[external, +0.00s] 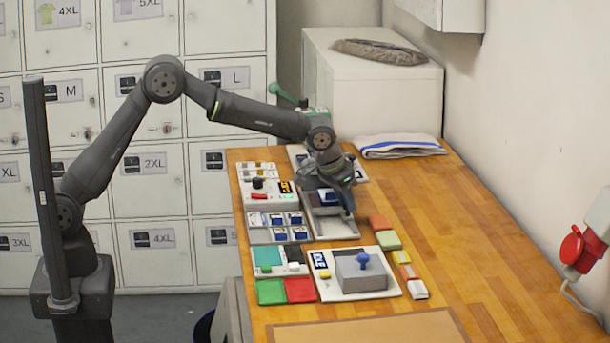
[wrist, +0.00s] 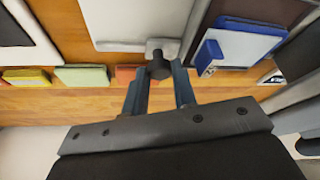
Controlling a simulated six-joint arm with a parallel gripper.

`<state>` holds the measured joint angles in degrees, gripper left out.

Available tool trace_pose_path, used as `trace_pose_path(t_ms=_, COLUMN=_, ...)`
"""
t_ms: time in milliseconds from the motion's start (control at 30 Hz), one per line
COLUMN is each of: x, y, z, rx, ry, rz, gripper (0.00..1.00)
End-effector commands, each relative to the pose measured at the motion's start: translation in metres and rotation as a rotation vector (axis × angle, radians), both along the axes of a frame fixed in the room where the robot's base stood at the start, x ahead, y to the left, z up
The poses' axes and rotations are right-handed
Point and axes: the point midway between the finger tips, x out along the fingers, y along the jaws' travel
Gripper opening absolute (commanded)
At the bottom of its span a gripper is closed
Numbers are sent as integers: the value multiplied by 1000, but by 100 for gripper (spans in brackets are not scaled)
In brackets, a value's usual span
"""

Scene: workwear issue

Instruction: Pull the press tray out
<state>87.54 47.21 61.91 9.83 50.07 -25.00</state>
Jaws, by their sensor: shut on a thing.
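The press tray (wrist: 135,18) is a flat light-grey plate in the wrist view, with a pale tab and a dark round knob (wrist: 158,66) at its near edge. My gripper (wrist: 160,88) is shut on this knob, one finger on each side. In the external view my gripper (external: 347,210) is low over the right side of the press area on the bench. A light-grey plate (external: 335,229) shows just below it. The arm and gripper hide part of the press there. A green lever (external: 283,93) rises behind my forearm.
A blue-and-white piece (wrist: 245,42) lies right of the tray in the wrist view. Orange and green blocks (external: 388,240) stand near my gripper. A grey box with a blue knob (external: 362,270) is in front. The wooden bench (external: 460,240) is clear to the right.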

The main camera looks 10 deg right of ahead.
Motion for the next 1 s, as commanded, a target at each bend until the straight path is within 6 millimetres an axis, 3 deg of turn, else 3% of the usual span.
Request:
trace_pose_path(t_ms=100, x=-36, y=0, z=0, rx=0, ry=1, rz=-6, gripper=0)
trace_pose_path(t_ms=300, x=-66, y=0, z=0, rx=0, ry=0, rz=-2, gripper=0)
trace_pose_path(t_ms=667, x=-70, y=0, z=1, rx=-1, ry=0, rz=0, gripper=0)
trace_pose_path(t_ms=700, x=-70, y=0, z=1, rx=-1, ry=0, rz=0, gripper=33)
trace_pose_path(t_ms=1000, x=-70, y=0, z=1, rx=-1, ry=0, rz=0, gripper=34)
